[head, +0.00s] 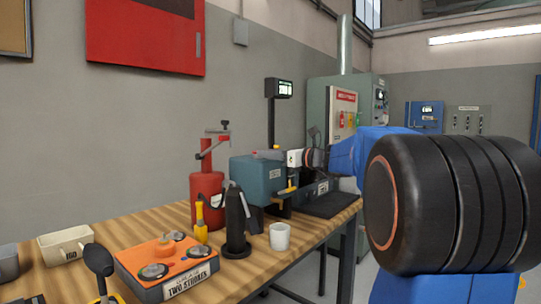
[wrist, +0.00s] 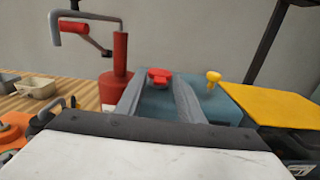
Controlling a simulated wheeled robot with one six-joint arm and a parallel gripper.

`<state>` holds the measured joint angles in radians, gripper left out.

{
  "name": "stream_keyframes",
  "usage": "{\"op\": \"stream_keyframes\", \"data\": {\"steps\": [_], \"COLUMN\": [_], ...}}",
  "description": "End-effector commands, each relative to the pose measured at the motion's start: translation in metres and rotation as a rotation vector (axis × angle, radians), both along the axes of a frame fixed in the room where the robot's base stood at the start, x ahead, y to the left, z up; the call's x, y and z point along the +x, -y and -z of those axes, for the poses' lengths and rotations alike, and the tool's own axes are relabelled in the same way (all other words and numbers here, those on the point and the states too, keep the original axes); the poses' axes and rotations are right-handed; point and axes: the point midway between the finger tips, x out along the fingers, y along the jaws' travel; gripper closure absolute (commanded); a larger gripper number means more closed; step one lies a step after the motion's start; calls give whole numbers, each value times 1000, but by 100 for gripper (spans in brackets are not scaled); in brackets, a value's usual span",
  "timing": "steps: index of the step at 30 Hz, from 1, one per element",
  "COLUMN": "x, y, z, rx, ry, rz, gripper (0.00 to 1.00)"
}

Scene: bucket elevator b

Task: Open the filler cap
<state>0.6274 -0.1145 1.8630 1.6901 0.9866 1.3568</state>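A blue-grey box-shaped tank (head: 255,180) stands on the wooden bench, and it also shows in the wrist view (wrist: 225,112). A red knob-like cap (wrist: 158,76), which looks like the filler cap, sits on its top. A yellow knob (wrist: 213,80) stands to the right of the cap. My gripper (wrist: 160,82) reaches over the tank, its two grey fingers spread with the red cap showing between their tips. I cannot tell whether the fingers touch the cap. In the head view the gripper end is small and partly hidden by my wrist.
A red cylinder with a crank (head: 206,195) stands left of the tank. A black can (head: 236,222), a white cup (head: 279,236) and an orange-topped box (head: 165,262) are nearer. A yellow slab (wrist: 275,106) lies right of the fingers. Bare bench (head: 325,230) shows at front right.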

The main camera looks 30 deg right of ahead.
Motion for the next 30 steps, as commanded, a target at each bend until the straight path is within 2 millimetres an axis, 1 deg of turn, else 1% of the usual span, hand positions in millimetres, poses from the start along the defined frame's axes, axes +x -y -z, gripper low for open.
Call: {"op": "stream_keyframes", "data": {"steps": [4, 5, 6, 8, 9, 20, 26, 30], "x": [0, 0, 0, 0, 0, 0, 1, 3], "y": [0, 0, 0, 0, 0, 0, 0, -1], "z": [0, 0, 0, 0, 0, -3, -10, -18], "rx": [0, 0, 0, 0, 0, -11, -41, -73], "ry": [0, 0, 0, 0, 0, -28, -103, -186], "rz": [0, 0, 0, 0, 0, 0, 1, 0], "gripper": [66, 73, 82, 97, 100, 100, 100, 100]}}
